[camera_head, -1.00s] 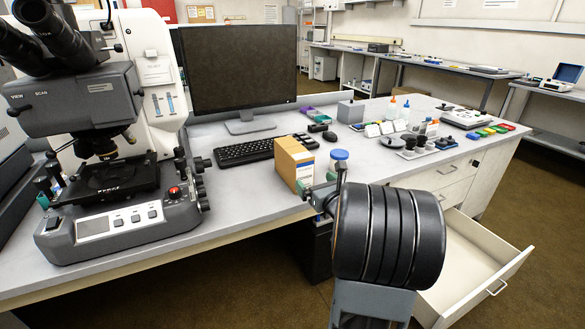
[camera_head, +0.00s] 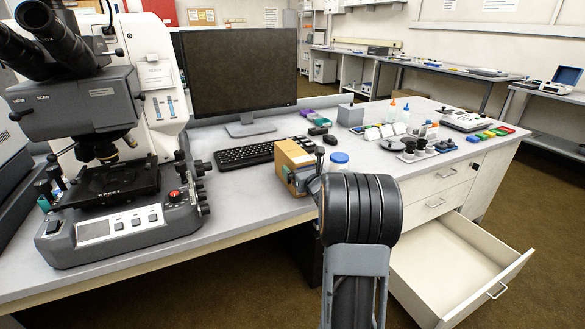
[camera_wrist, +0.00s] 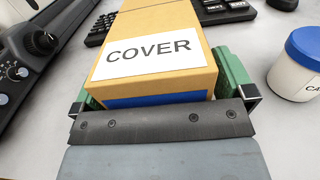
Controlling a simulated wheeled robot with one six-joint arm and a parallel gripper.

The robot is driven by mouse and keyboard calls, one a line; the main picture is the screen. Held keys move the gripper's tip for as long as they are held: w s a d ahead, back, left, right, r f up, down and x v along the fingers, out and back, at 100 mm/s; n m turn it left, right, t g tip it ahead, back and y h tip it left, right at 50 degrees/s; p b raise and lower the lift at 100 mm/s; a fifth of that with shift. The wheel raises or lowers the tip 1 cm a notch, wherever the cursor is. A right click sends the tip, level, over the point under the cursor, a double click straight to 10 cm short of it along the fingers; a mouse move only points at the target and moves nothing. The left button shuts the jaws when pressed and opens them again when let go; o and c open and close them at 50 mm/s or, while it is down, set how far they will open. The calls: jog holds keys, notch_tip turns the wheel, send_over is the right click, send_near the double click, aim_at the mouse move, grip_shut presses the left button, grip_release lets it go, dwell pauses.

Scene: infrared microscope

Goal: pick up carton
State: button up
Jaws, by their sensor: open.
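The carton (camera_head: 291,156) is a tan cardboard box with a white label and a blue band, standing on the bench near its front edge. In the wrist view the carton (camera_wrist: 155,45) shows a label reading "COVER". My gripper (camera_wrist: 165,88) is open, with one green finger on the left and one on the right of the carton's near end. I cannot tell whether the fingers touch it. In the head view my gripper (camera_head: 300,183) is at the carton's near side, partly hidden by my arm.
A white jar with a blue lid (camera_head: 339,161) stands close right of the carton; it also shows in the wrist view (camera_wrist: 298,68). A keyboard (camera_head: 245,153) lies behind left. The microscope (camera_head: 110,180) stands at left. A drawer (camera_head: 460,262) hangs open at lower right.

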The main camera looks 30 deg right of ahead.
jog(key=shift+c, duration=0.3)
jog(key=c, duration=1)
jog(key=shift+r, duration=0.1)
